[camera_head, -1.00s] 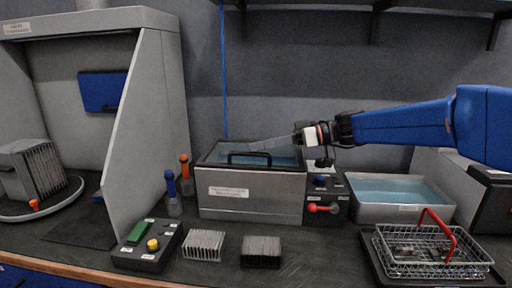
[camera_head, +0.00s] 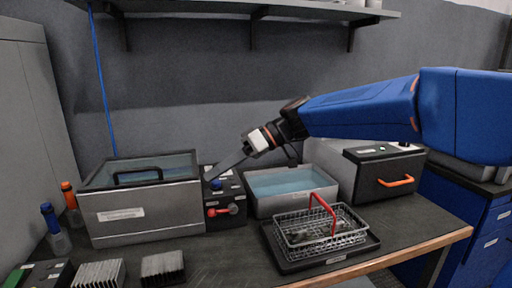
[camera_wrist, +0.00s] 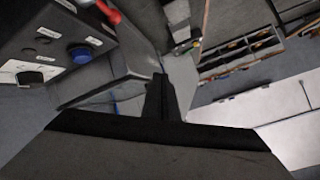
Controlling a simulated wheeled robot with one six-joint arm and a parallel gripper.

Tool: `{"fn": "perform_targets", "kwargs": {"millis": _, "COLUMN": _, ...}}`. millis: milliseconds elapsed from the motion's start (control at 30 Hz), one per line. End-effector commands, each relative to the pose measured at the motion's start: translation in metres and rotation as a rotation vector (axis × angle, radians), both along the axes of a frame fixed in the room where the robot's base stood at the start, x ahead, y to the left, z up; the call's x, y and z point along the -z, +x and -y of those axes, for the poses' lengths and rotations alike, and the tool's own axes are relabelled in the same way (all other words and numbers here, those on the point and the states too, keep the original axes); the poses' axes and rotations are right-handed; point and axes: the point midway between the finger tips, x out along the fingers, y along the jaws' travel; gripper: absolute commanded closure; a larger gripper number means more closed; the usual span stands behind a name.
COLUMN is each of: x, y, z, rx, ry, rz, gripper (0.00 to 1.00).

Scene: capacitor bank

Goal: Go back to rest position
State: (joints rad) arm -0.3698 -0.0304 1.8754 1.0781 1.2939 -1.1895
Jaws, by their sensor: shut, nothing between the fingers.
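My gripper (camera_head: 230,165) is at the end of my blue arm, in the middle of the head view. Its fingers are together with nothing between them and point down and left. They hang in front of the control box (camera_head: 226,198) with its blue knob and red lever. In the wrist view my gripper's dark fingers (camera_wrist: 160,98) stand at the middle, and the control box's blue knob (camera_wrist: 80,54) shows at upper left.
A lidded bath (camera_head: 145,212) stands to the left. An open water bath (camera_head: 290,190) is behind a wire basket with a red handle (camera_head: 320,230) on a black tray. A dark box with an orange handle (camera_head: 385,175) stands to the right. Finned blocks (camera_head: 162,268) lie at the front left.

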Motion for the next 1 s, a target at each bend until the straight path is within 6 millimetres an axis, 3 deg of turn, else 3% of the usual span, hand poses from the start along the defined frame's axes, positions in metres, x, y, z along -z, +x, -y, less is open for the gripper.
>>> {"fn": "perform_targets", "kwargs": {"millis": 100, "x": 0.016, "y": -0.019, "z": 0.046, "rx": 0.105, "ry": -0.111, "rz": -0.032, "gripper": 1.00}}
{"fn": "perform_targets", "kwargs": {"millis": 500, "x": 0.082, "y": -0.086, "z": 0.190, "rx": 0.506, "ry": -0.437, "rz": -0.114, "gripper": 1.00}}
{"fn": "perform_targets", "kwargs": {"millis": 1000, "x": 0.166, "y": -0.179, "z": 0.348, "rx": 1.080, "ry": -0.696, "rz": -0.126, "gripper": 1.00}}
